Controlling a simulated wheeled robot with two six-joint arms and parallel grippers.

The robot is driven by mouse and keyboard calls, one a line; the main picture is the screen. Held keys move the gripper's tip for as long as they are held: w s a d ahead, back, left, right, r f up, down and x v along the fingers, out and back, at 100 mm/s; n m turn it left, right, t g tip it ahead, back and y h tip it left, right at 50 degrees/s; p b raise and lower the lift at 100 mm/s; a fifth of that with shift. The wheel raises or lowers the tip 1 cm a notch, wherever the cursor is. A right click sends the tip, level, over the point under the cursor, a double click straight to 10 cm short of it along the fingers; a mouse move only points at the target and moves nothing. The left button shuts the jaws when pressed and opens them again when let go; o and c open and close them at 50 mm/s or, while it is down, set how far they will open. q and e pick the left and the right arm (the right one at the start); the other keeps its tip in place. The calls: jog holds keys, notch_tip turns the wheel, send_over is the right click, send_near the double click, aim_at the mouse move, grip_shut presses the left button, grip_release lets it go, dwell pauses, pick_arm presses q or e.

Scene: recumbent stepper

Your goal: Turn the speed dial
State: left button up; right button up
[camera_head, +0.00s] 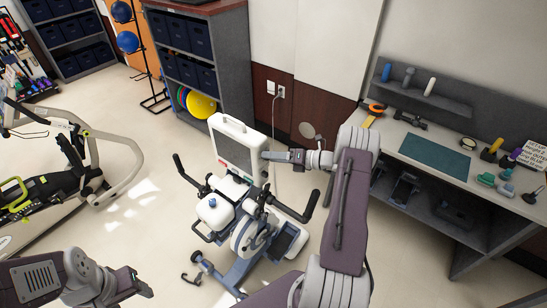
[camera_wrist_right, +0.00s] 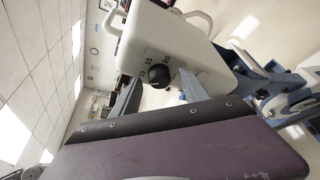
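The speed dial (camera_wrist_right: 159,75) is a round black knob on the side of the white console (camera_wrist_right: 160,35), with printed numbers beside it, in the right wrist view. In the head view the console (camera_head: 236,148) stands upright on the recumbent stepper, and the dial is hidden. My right gripper (camera_head: 266,156) is at the console's right side. In the wrist view its fingers (camera_wrist_right: 160,80) are spread on either side of the dial, with gaps showing; contact is not visible. My left gripper (camera_head: 137,284) is low at the bottom left, away from the stepper; its opening is unclear.
A workbench (camera_head: 440,150) with tools is on the right, a shelf with dark bins (camera_head: 190,38) behind. Another exercise machine (camera_head: 75,170) stands left. Floor between the machines is clear.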

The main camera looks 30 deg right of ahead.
jog(key=b+v, duration=0.3)
jog(key=v, duration=0.6)
jog(key=shift+b, duration=0.35)
jog(key=shift+f, duration=0.1)
